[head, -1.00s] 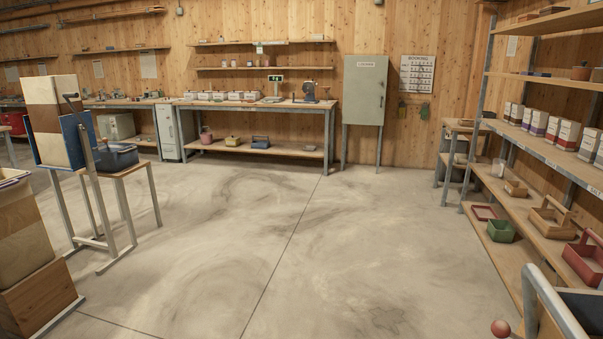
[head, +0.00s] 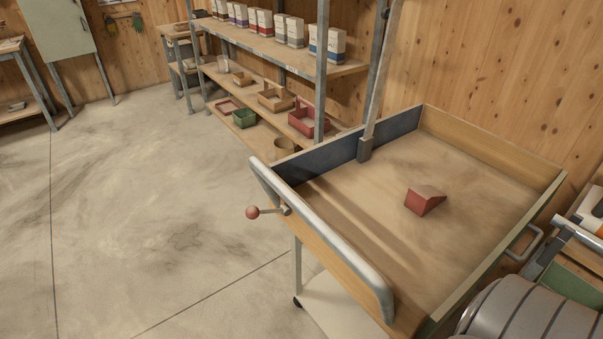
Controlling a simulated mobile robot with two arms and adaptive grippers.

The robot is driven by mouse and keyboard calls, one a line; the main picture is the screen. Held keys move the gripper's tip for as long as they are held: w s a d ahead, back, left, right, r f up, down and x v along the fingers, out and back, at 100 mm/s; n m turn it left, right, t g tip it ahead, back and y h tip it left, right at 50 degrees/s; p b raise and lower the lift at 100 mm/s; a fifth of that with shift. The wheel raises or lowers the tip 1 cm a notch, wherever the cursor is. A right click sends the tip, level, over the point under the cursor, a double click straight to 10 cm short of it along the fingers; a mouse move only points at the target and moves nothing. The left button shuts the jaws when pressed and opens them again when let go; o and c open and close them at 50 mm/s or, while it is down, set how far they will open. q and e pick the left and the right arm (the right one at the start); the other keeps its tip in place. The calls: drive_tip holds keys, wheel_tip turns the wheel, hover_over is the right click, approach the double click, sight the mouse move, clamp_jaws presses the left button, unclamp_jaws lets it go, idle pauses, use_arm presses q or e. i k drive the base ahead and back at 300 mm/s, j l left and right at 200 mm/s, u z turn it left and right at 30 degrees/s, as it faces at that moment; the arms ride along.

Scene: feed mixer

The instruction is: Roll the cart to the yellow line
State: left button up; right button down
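The cart (head: 440,290) stands at the right of the head view, close to me. It has a shallow wooden tray top with a dark blue far-left wall, a grey push bar (head: 335,245) along its near-left side and a caster at the lower left. A lever with a red knob (head: 252,212) sticks out below the bar. A red wedge-shaped block (head: 425,200) lies in the tray. No yellow line shows on the visible floor. Neither of my grippers can be made out.
A shelf unit (head: 270,55) with white boxes and small bins stands against the wall behind the cart. A grey-green cabinet (head: 55,25) stands at the far left. A grey ribbed drum-like shape (head: 530,310) is at the lower right. Bare concrete floor (head: 130,200) lies open to the left.

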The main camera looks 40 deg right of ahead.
sight(389, 266)
drive_tip(key=z, duration=0.9)
